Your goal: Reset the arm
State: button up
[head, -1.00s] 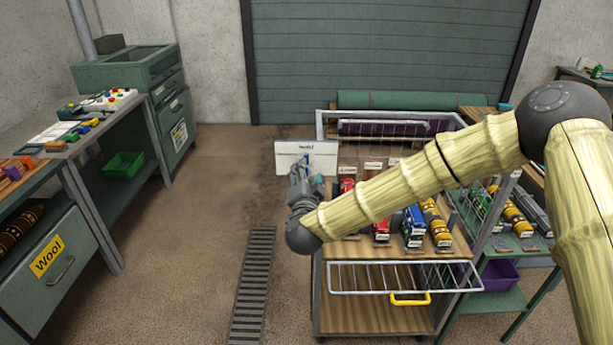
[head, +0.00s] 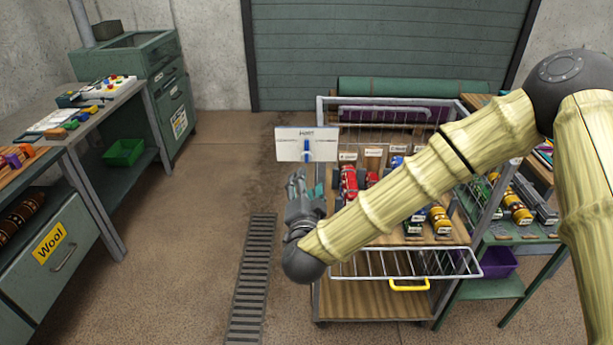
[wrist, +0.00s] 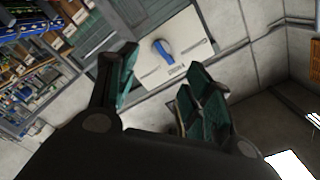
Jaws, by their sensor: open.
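My gripper (head: 306,194) is at the end of my bamboo-patterned arm, in front of the cart's left side in the head view. In the wrist view my gripper (wrist: 155,88) has its two green-padded fingers spread apart with nothing between them. A white panel with a blue handle (head: 307,146) stands just beyond my gripper. The panel also shows in the wrist view (wrist: 185,50), past the fingertips, with its blue handle pointing at an angle. The gripper appears apart from the panel.
The floor between, with a drain grate (head: 250,285), is clear.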

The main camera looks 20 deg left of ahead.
jog(key=shift+s+d, duration=0.2)
jog(key=shift+s, duration=0.45)
jog(key=shift+f, duration=0.1)
